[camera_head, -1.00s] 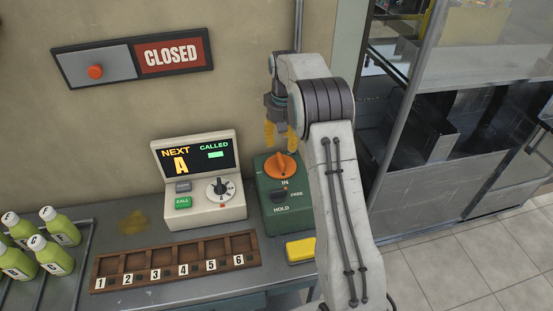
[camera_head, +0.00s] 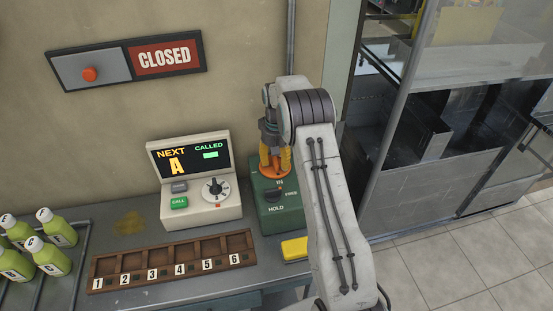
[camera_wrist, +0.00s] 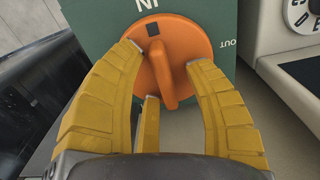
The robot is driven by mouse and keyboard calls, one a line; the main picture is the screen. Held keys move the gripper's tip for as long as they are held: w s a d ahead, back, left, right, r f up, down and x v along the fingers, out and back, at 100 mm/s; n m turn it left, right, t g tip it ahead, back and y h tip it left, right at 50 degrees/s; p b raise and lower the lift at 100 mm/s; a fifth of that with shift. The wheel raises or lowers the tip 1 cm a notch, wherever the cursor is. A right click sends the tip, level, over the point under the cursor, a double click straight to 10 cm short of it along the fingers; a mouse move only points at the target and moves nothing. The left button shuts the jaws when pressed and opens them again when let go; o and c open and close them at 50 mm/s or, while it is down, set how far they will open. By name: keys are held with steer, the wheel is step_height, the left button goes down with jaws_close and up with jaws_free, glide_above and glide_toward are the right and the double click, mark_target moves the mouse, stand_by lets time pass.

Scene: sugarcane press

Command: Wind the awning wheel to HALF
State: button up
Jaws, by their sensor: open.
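The awning wheel is an orange round knob (camera_wrist: 177,62) with a raised grip bar, on the top of a green box (camera_head: 271,212). In the wrist view a black square mark on the knob sits by the word IN, and OUT is lettered to the right. My gripper (camera_wrist: 168,66) has its yellow fingers open on both sides of the knob's bar. In the head view my gripper (camera_head: 273,164) points down at the knob (camera_head: 264,172), and its fingers hide part of it. I cannot tell if the fingers touch the knob.
A switch (camera_head: 274,194) marked FREE and HOLD is on the box front. A console (camera_head: 200,205) stands to the left, behind a numbered wooden rack (camera_head: 174,262). Green bottles (camera_head: 50,255) are at far left, and a yellow block (camera_head: 294,248) lies before the box. A CLOSED sign (camera_head: 165,57) hangs above.

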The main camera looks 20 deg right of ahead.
steer(key=shift+c, duration=0.3)
jaws_close()
stand_by(0.3)
